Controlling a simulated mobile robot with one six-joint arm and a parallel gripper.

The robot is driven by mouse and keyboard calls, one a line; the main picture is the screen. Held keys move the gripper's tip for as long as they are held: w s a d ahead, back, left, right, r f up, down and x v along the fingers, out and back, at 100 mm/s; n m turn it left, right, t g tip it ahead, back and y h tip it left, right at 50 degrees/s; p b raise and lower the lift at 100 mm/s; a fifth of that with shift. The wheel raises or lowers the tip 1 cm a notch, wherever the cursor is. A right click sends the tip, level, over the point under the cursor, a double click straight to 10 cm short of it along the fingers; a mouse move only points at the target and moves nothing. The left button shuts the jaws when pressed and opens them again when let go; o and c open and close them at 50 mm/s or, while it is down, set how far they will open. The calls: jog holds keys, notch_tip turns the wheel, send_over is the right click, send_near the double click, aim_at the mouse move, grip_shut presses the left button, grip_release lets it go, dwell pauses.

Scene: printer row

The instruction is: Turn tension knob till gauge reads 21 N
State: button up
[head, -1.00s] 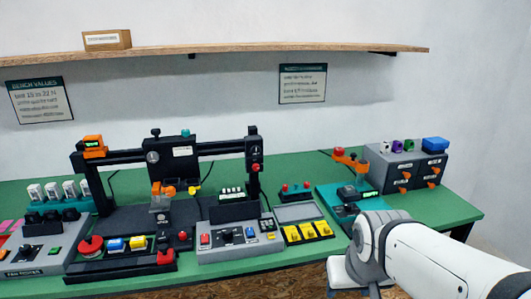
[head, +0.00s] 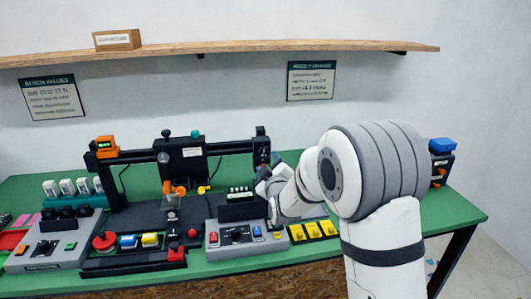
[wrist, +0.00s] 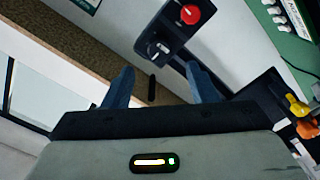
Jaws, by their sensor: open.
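My gripper (wrist: 160,88) is open and empty in the wrist view, its two blue-grey fingers apart. Beyond the fingertips is a black panel with a dark knob with a light mark (wrist: 158,48) and a red round control (wrist: 190,14). The fingers do not touch them. I cannot tell for certain which control is the tension knob. In the head view my arm reaches to the right post (head: 262,147) of the printer frame and hides part of it. An orange box with a small green display (head: 106,142) sits on the frame's left end; its reading is too small to tell.
Below stand a grey control box (head: 222,250) with coloured buttons, yellow switches (head: 312,230) and a red knob (head: 104,242). A shelf (head: 230,52) with a cardboard box (head: 117,39) runs above. Two notices hang on the wall. My arm hides much of the bench's right side.

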aim_at(264, 153)
jog(key=p+x, duration=0.2)
jog(key=x, duration=0.5)
jog(key=shift+w, duration=0.1)
